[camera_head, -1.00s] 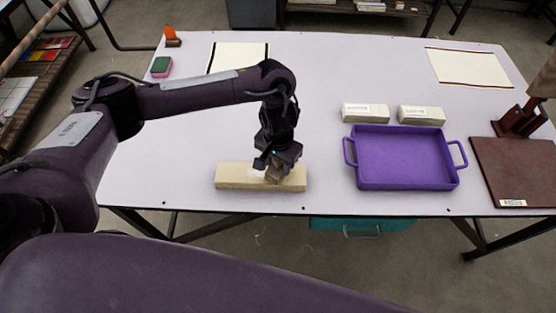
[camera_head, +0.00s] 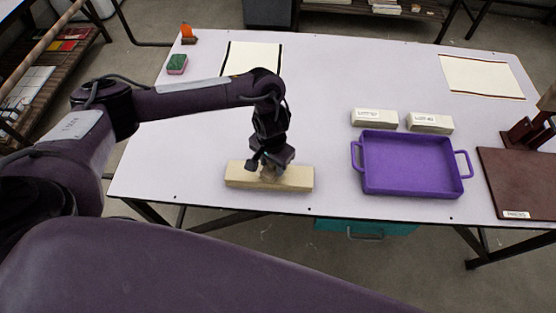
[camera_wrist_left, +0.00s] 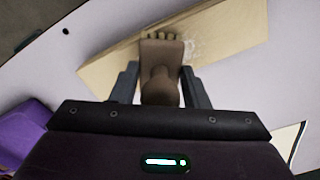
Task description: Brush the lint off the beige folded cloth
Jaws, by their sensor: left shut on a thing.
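The beige folded cloth (camera_head: 298,179) lies as a long flat block near the table's front edge; it also shows in the left wrist view (camera_wrist_left: 232,28). My left gripper (camera_head: 266,167) is over the middle of the cloth, shut on a brown brush. In the left wrist view, the brush (camera_wrist_left: 161,60) sits between the fingers (camera_wrist_left: 160,92), bristle end at the cloth; I cannot tell whether it touches. White lint (camera_wrist_left: 190,48) lies on the cloth just beside the bristles.
A purple tray (camera_head: 412,191) stands right of the cloth, with two pale labelled blocks (camera_head: 375,119) (camera_head: 430,124) behind it. A dark red board (camera_head: 515,180) is at far right. A green-and-pink sponge (camera_head: 177,64) lies at back left. The table (camera_head: 330,80) is clear behind the cloth.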

